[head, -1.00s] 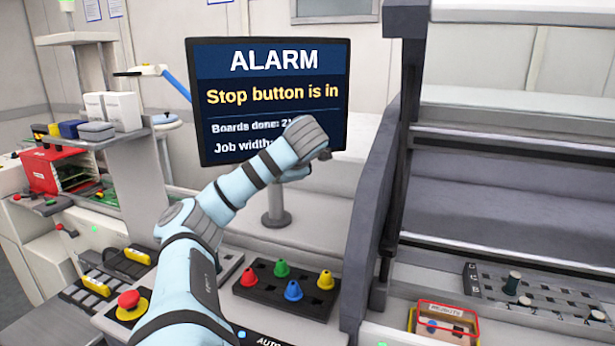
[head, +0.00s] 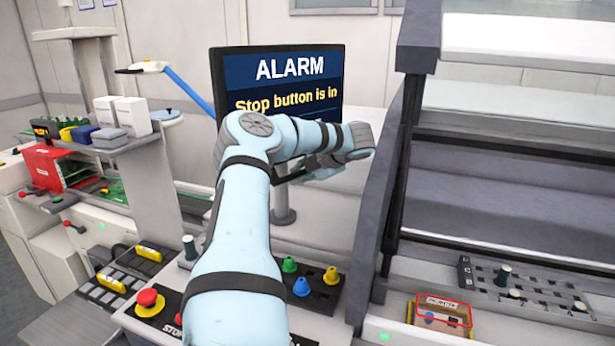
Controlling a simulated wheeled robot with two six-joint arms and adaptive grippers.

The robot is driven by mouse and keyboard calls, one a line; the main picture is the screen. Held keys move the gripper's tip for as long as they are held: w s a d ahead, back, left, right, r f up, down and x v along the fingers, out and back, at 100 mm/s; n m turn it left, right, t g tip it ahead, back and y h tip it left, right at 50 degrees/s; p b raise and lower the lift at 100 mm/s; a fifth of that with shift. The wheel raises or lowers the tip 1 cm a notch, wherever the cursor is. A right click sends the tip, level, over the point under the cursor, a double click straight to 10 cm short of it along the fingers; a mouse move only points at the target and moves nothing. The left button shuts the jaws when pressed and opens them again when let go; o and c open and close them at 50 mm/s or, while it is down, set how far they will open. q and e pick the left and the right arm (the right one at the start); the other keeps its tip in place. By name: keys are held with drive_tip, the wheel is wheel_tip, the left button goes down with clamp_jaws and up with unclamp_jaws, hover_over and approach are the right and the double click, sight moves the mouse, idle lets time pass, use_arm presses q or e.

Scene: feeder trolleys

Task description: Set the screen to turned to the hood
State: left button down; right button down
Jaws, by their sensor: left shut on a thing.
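The screen (head: 283,90) stands on a grey post (head: 284,205) behind the control panel and reads "ALARM, Stop button is in". Its face is angled toward the right, with the left edge looking nearer than the right. My left arm covers its lower half. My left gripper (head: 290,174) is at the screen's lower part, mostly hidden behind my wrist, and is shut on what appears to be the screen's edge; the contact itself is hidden. The machine with the grey-framed hood (head: 415,40) is at the right. My right gripper is out of view.
A red stop button (head: 147,298) and coloured knobs (head: 301,287) sit on the panel below my arm. A red-rimmed bin (head: 441,314) is at the lower right. A shelf with boxes (head: 123,115) stands at the left. The sloping grey frame (head: 385,190) is close right of my wrist.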

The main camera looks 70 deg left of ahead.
use_arm(q)
drive_tip(key=shift+w+r, duration=0.1)
drive_tip(key=c, duration=1.6)
unclamp_jaws()
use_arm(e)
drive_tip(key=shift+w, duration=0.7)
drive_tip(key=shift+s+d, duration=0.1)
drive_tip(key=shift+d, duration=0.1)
use_arm(q)
drive_tip(key=v, duration=1.2)
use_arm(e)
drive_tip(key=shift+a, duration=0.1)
use_arm(q)
drive_tip(key=shift+w+a, duration=0.1)
drive_tip(key=shift+w, duration=0.1)
